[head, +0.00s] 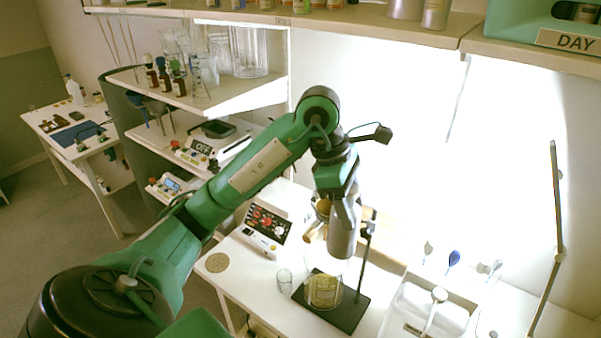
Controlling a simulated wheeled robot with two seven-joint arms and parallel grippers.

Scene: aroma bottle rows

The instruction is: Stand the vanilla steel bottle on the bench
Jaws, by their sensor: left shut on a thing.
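My left gripper (337,196) points down over the bench and is shut on a grey steel bottle (342,234). The bottle hangs roughly upright in front of a stand. No label can be read on it, so I cannot tell its scent. The white bench (255,287) is below, and I cannot see the bottle touching it. My right gripper is not in view.
A glass vessel (323,290) stands on the dark stand base (350,313), close below the bottle. More steel bottles (436,13) stand on the upper shelf.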

